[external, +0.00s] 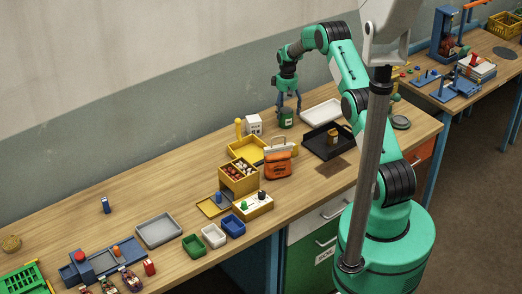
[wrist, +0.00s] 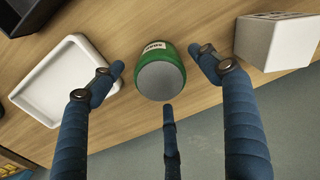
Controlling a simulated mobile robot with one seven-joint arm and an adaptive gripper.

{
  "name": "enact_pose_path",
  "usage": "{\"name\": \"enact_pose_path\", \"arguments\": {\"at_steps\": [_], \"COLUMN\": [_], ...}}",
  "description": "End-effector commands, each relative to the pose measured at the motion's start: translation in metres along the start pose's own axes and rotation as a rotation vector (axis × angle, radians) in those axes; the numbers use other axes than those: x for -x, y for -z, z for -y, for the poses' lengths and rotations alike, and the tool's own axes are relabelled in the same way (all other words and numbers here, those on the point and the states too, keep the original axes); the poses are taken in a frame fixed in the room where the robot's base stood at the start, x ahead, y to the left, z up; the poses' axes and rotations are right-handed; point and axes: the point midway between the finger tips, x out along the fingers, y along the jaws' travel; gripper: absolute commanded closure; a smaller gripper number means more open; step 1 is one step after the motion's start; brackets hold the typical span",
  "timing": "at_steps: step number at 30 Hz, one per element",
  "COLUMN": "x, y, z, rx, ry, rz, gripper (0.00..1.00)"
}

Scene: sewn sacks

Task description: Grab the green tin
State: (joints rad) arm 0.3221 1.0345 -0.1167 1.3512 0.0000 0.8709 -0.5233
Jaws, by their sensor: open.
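The green tin (wrist: 160,72) stands on the wooden table, between the spread fingers of my gripper (wrist: 161,72) in the wrist view. It has a pale lid and a white label on its side. In the external view the green tin (external: 286,118) is near the back edge of the table, with my gripper (external: 288,104) pointing down over it. My gripper is open. Gaps show between the fingers and the tin in the wrist view, and I see no clear contact.
A white tray (external: 304,112) lies right of the tin, and a black tray (external: 316,146) is in front of it. A white box (external: 253,124) stands close on the left. Yellow trays and an orange bag (external: 278,162) are nearer the front. Bare wood surrounds the tin.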

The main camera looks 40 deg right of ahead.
Motion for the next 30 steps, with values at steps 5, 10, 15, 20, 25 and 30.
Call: {"name": "enact_pose_path", "arguments": {"at_steps": [5, 10, 15, 20, 25, 30], "x": [-0.02, -0.034, -0.039, -0.039, -0.039, -0.039], "y": [-0.002, -0.002, -0.002, -0.002, -0.002, -0.001], "z": [0.002, 0.001, 0.001, 0.001, 0.001, 0.001], "rx": [0.0, 0.0, 0.0, 0.0, 0.0, 0.0], "ry": [0.002, 0.001, 0.001, 0.001, 0.001, 0.001], "rz": [0.003, 0.002, 0.002, 0.002, 0.002, 0.002], "gripper": [0.24, 0.24, 0.24, 0.24, 0.24, 0.26]}}
